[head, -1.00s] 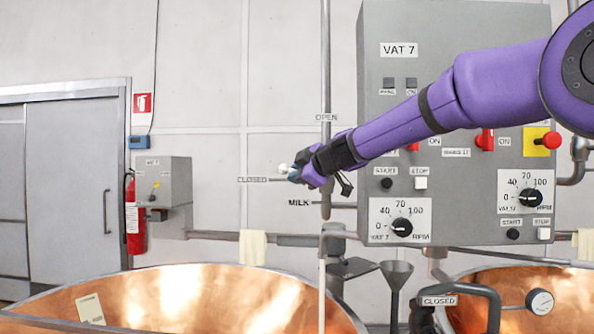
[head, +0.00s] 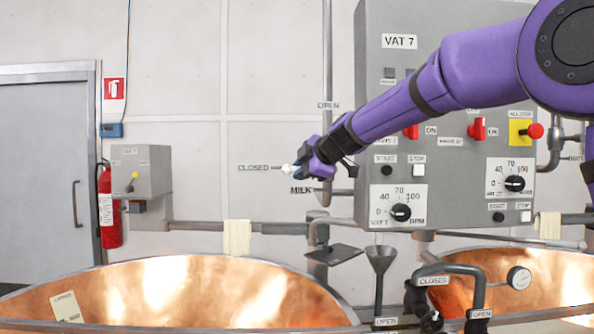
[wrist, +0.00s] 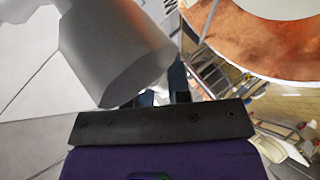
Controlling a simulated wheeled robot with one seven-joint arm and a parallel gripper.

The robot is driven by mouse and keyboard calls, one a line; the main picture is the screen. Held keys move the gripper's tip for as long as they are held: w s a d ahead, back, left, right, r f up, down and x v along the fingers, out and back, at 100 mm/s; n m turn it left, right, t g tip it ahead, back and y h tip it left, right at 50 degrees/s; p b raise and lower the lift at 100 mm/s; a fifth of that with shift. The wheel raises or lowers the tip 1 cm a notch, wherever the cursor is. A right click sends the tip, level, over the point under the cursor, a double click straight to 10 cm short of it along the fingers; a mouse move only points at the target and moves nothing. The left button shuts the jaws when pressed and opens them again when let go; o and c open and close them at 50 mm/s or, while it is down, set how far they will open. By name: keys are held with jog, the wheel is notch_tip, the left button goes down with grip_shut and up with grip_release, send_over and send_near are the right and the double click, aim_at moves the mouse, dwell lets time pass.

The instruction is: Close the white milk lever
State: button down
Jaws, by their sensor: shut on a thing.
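The white milk lever's pale tip (head: 287,168) shows at the left side of my gripper (head: 299,171) in the head view. It is level with the CLOSED label (head: 253,168) and its short line, left of the vertical grey pipe (head: 327,60). The OPEN label (head: 328,106) is higher on that pipe, and the MILK label (head: 301,190) is just below. My gripper is shut on the lever; my fingers hide most of it. In the wrist view the dark fingertips (wrist: 165,97) are partly hidden behind a large grey cylindrical part (wrist: 110,55).
The grey VAT 7 control panel (head: 455,200) stands behind my arm. A copper vat (head: 190,285) is below on the left, another (head: 550,268) on the right. A funnel (head: 380,262) and bent dark pipes (head: 480,275) are between them.

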jog(key=shift+f, duration=0.1)
jog(key=c, duration=1.1)
grip_release()
jog(key=v, duration=1)
jog(key=shift+s+d, duration=0.25)
jog(key=shift+s, duration=0.05)
